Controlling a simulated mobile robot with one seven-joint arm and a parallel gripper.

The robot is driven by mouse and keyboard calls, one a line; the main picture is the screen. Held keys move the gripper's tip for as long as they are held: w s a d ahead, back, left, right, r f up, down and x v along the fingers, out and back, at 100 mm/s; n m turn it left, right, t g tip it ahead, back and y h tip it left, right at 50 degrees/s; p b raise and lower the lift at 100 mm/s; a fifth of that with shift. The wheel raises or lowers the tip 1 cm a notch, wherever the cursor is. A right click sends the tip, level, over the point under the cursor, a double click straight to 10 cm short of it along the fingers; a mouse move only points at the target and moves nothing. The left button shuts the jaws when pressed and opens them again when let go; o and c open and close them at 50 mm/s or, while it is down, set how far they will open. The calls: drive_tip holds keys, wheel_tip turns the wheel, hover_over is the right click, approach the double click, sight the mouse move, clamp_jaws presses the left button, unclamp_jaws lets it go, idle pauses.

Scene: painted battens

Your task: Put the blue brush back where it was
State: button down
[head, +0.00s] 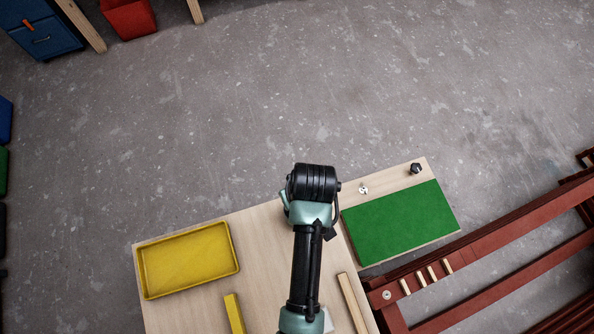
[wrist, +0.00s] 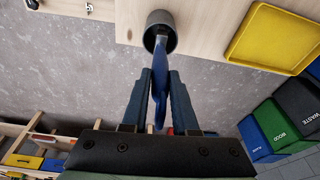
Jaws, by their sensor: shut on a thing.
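The blue brush (wrist: 160,85) is held between the two fingers of my gripper (wrist: 160,72) in the wrist view. Its far end points at a dark grey cup (wrist: 152,17) on the pale wooden table (wrist: 205,25). That end overlaps the cup's mouth; I cannot tell whether it is inside or just above it. In the head view my arm hides the gripper, the brush and the cup.
A yellow tray (head: 237,262) lies on the table's left part, and a green panel (head: 400,222) on its right. A yellow batten (head: 234,314) and a bare batten (head: 352,303) lie near my arm. Beyond the table is open floor.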

drive_tip(key=shift+s+x, duration=0.15)
drive_tip(key=shift+x, duration=0.8)
drive_tip(key=shift+s+x, duration=0.2)
drive_tip(key=shift+x, duration=0.75)
drive_tip(key=shift+d+f, duration=0.1)
drive_tip(key=shift+d, duration=0.1)
drive_tip(key=shift+f, duration=0.15)
drive_tip(key=c, duration=0.7)
unclamp_jaws()
